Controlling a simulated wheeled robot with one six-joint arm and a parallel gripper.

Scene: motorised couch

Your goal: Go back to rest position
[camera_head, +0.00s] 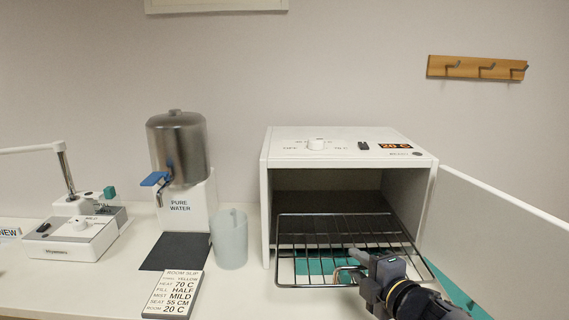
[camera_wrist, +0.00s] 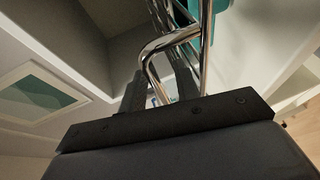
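My gripper (camera_head: 356,265) is at the front right of the wire rack (camera_head: 318,285), beside the rack's bent metal handle (camera_head: 340,272). In the wrist view the two dark fingers (camera_wrist: 156,88) stand apart with a gap between them. The handle (camera_wrist: 150,62) runs down into that gap; whether a finger touches it I cannot tell. The rack is drawn partly out of the white warming cabinet (camera_head: 350,144), whose door (camera_head: 500,235) stands open to the right.
A steel water dispenser (camera_head: 178,145), a frosted jug (camera_head: 230,240), a dark mat (camera_head: 176,251) and a room slip (camera_head: 173,294) stand or lie left of the cabinet. A white device (camera_head: 75,238) is farther left. The open door is close to my arm. A hook rail (camera_head: 478,68) is on the wall.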

